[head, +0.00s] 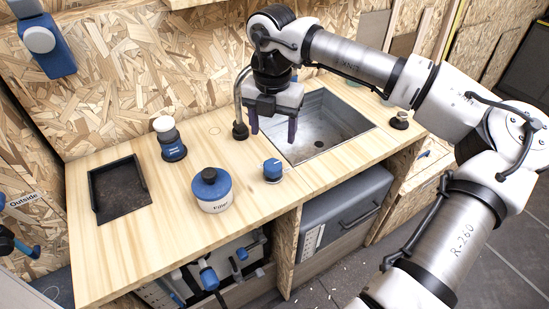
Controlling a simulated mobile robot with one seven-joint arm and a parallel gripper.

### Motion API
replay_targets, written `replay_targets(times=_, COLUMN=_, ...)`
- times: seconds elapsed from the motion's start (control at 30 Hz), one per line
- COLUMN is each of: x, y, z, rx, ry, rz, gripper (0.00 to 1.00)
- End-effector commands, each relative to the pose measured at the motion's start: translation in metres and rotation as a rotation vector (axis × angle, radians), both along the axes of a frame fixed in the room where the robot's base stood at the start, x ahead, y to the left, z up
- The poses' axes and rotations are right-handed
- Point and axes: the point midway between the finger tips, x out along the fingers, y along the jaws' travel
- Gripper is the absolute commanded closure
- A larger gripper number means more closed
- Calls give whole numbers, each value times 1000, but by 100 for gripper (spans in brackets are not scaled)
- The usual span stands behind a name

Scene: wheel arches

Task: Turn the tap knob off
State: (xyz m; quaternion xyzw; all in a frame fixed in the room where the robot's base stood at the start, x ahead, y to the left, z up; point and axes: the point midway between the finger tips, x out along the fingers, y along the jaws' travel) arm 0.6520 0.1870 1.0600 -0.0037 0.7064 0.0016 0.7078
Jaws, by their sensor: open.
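A small blue knob (272,168) with a white pointer line stands on the wooden counter at the front left of the sink (345,128). It looks like the tap knob, but I cannot tell its on or off position. The tap (239,100), a grey curved spout on a dark base, stands at the sink's back left, partly hidden by my arm. My gripper (273,134) is open and empty, pointing down. Its two dark fingers are above the sink's left edge, behind and above the blue knob in the picture, apart from it.
A white jar with a blue lid (213,190) stands left of the knob. A blue and white container (169,139) and a dark recessed tray (120,190) are farther left. A small dark round fitting (399,120) sits right of the sink. Bare counter lies around the knob.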

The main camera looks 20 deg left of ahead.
Motion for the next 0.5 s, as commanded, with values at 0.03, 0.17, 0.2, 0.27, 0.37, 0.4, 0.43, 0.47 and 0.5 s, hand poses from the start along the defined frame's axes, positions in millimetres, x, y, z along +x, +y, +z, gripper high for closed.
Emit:
replay_targets(times=0.03, x=0, y=0, z=-8, rx=-1, ry=5, rz=1, gripper=36)
replay_targets(times=0.17, x=-1, y=0, z=-37, rx=2, ry=6, rz=2, gripper=36)
replay_targets(times=0.2, x=-1, y=0, z=-46, rx=2, ry=5, rz=2, gripper=36)
replay_targets(times=0.27, x=-1, y=0, z=-58, rx=2, ry=6, rz=3, gripper=36)
replay_targets(times=0.37, x=-1, y=1, z=-76, rx=2, ry=6, rz=4, gripper=36)
replay_targets(times=0.4, x=-1, y=1, z=-83, rx=3, ry=5, rz=4, gripper=36)
replay_targets(times=0.43, x=-1, y=1, z=-87, rx=3, ry=5, rz=3, gripper=36)
replay_targets(times=0.47, x=-1, y=1, z=-91, rx=3, ry=4, rz=3, gripper=36)
replay_targets(times=0.5, x=-1, y=1, z=-95, rx=3, ry=3, rz=3, gripper=36)
